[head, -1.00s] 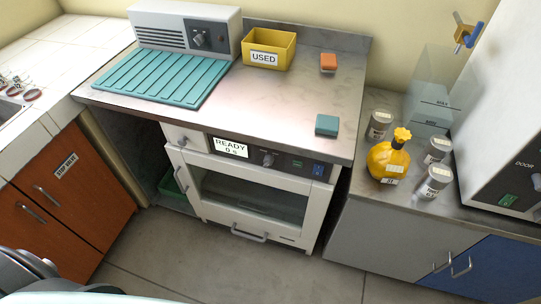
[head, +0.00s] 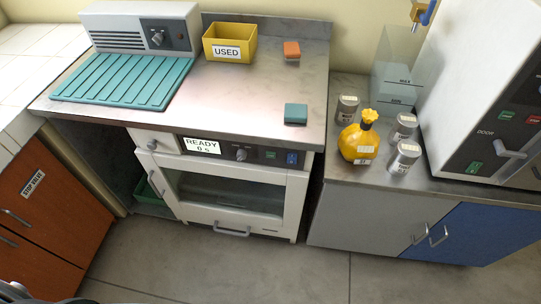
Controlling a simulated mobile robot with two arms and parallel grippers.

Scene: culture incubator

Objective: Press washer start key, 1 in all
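The washer (head: 296,200) is a white front-loading unit under the metal counter, with a dark glass door window (head: 228,192). Its door looks shut. Its control strip has a display (head: 202,146) reading "READY" and "0 s", a round knob (head: 241,155), a green key (head: 271,155) and a blue key (head: 292,158). The lettering on the keys is too small to read. Neither of my grippers shows; only a dark piece of my own body is at the bottom left corner.
On the counter are a teal ribbed mat (head: 125,80), a yellow "USED" bin (head: 230,43), an orange block (head: 292,50) and a teal block (head: 296,113). A yellow bottle (head: 358,142) and several grey jars stand on the right counter. The floor (head: 235,265) before the washer is clear.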

